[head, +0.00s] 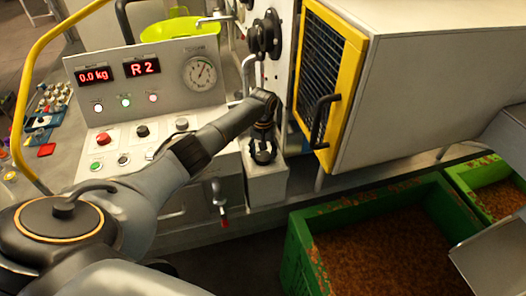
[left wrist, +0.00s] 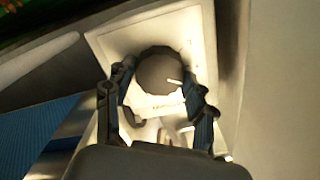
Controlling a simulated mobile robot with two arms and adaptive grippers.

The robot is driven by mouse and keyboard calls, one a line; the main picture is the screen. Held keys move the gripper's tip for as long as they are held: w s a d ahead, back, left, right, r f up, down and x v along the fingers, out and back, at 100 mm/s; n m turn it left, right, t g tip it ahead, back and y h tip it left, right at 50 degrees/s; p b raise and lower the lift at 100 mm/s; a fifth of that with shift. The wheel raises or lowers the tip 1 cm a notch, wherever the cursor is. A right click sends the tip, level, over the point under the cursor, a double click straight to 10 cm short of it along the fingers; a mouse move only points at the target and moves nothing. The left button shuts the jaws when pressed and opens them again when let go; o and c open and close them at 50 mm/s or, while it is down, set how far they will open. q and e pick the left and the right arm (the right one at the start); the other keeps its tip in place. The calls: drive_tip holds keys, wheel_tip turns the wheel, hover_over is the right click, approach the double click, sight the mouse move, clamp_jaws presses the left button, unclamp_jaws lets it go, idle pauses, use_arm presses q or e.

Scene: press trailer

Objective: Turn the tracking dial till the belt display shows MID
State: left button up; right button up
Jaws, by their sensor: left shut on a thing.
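The tracking dial (left wrist: 160,70) is a dark round knob with a white pointer mark, on a pale box (head: 266,184) right of the control panel. The pointer aims to the right in the left wrist view. My left gripper (head: 262,153) reaches down onto the box; its fingers (left wrist: 158,88) are shut on the dial, one on each side. In the head view the gripper mostly hides the dial. The belt display (head: 141,67) reads "R 2" in red. My right gripper is in neither view.
The control panel (head: 202,98) carries a "0.0 kg" display (head: 94,75), a gauge (head: 200,74) and several buttons. A yellow-framed grille door (head: 344,92) stands close right of my arm. Green crates (head: 297,247) of brown material sit below. A red-handled valve (head: 221,207) hangs in front.

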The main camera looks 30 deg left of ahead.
use_arm(q)
drive_tip(key=n+p, duration=0.1)
drive_tip(key=n, duration=0.1)
drive_tip(key=shift+r+n+p, duration=0.15)
drive_tip(key=shift+n+p, duration=0.2)
drive_tip(key=shift+n, duration=0.05)
drive_tip(key=n+p, duration=0.1)
drive_tip(key=n, duration=0.2)
drive_tip(key=shift+n+p, duration=0.3)
drive_tip(key=n+p, duration=0.1)
drive_tip(key=n, duration=0.2)
drive_tip(key=shift+n+p, duration=0.35)
drive_tip(key=shift+n, duration=1.15)
drive_tip(key=o, duration=1.2)
